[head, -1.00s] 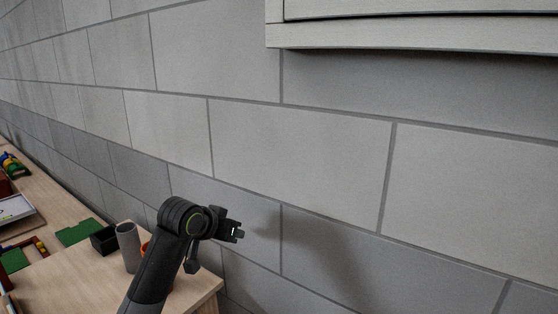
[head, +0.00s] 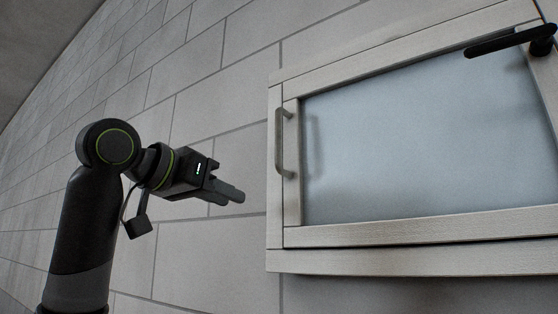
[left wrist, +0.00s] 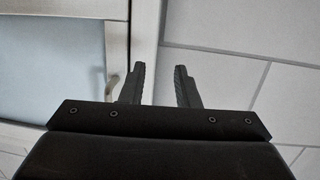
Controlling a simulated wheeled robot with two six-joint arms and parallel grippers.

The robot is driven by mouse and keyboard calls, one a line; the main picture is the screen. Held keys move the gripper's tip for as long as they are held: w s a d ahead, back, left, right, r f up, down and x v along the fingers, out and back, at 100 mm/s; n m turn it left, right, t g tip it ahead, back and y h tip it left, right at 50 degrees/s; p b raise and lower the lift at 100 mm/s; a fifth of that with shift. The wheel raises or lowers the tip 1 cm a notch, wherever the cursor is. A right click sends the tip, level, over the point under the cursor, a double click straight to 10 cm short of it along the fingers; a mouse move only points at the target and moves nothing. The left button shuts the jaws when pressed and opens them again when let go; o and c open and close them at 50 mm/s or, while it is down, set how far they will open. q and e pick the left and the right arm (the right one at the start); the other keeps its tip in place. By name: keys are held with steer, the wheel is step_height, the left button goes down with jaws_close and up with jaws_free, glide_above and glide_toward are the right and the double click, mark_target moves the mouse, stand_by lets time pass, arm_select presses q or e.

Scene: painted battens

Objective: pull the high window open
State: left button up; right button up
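The high window (head: 400,228) has a pale wooden frame and a frosted pane (head: 410,145); its sash looks flush in the frame. A grey upright bar handle (head: 283,142) is on the sash's left side. The handle also shows in the left wrist view (left wrist: 113,88), just left of the fingers and partly hidden. My left gripper (head: 232,190) is left of the window and a little lower than the handle, apart from it in the head view. In the left wrist view my left gripper (left wrist: 161,86) has its fingers spread with nothing between them. My right gripper is not in view.
A black lever (head: 505,42) on a round mount is at the window's upper right. The grey block wall (head: 235,100) surrounds the window. The wall space left of the window is free of objects.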

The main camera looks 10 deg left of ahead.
arm_select(q)
steer(key=s+r+m+h, duration=0.1)
steer(key=s+r+h, duration=0.1)
steer(key=s+r, duration=0.95)
steer(key=p, duration=0.6)
glide_above(279, 162)
steer(key=shift+w+t+h, duration=0.3)
steer(key=shift+w, duration=0.05)
steer(key=shift+a, duration=0.1)
jaws_close()
